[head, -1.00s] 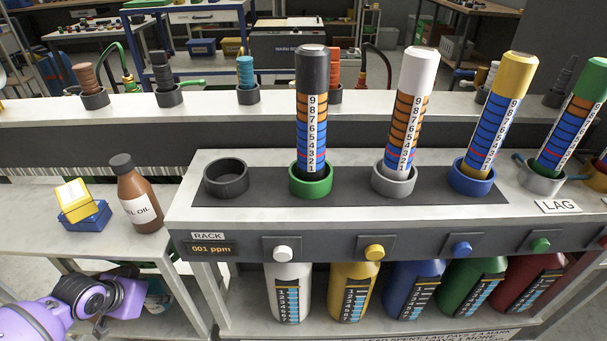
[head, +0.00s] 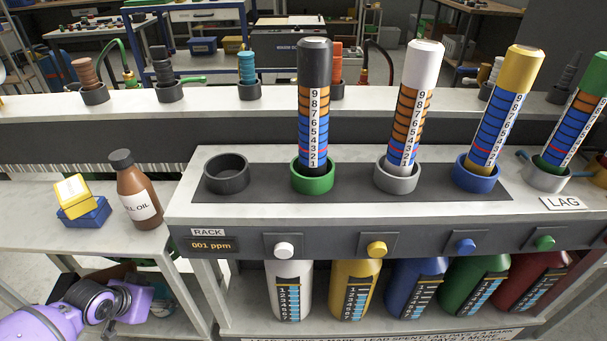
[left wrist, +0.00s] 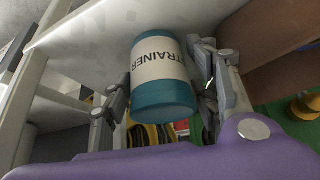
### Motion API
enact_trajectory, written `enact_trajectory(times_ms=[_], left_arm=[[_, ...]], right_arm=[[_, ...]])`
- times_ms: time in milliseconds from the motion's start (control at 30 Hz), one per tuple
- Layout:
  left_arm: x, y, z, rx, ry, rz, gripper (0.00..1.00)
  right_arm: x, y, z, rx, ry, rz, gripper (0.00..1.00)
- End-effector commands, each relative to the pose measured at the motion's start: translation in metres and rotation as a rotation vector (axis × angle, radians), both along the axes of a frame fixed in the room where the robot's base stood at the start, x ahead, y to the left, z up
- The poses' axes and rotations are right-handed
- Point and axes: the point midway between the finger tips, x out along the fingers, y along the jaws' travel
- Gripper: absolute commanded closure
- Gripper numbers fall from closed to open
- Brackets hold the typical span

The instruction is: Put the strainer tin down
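The strainer tin (left wrist: 162,95), teal with a white label reading "TRAINER" in the part that shows, is between the two fingers of my left gripper (left wrist: 164,62) in the left wrist view. The fingers press on its two sides, so the gripper is shut on it. My right gripper is not in view.
A pale board edge (left wrist: 85,25) is close to the tin in the left wrist view. The side table (head: 95,235) holds a brown oil bottle (head: 138,195) and yellow and blue boxes (head: 82,205). The rack (head: 350,215) has an empty dark ring (head: 227,174) and several banded cylinders.

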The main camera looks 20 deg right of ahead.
Motion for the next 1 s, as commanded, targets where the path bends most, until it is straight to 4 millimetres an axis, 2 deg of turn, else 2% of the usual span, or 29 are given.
enact_trajectory(times_ms=[133,267,700,833,1000], left_arm=[[0.000,0.000,0.002,0.000,-0.001,-0.001,0.45],[-0.004,0.003,0.013,-0.001,-0.001,0.000,0.45],[-0.041,0.026,0.090,0.002,-0.002,-0.001,0.45],[-0.048,0.030,0.102,0.000,0.000,0.000,0.45],[-0.051,0.031,0.108,0.000,0.000,0.000,0.45]], right_arm=[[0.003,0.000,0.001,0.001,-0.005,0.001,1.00],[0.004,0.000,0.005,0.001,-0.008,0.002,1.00],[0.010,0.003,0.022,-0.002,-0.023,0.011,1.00],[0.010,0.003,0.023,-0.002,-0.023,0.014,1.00],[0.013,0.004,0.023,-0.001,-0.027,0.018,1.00]])
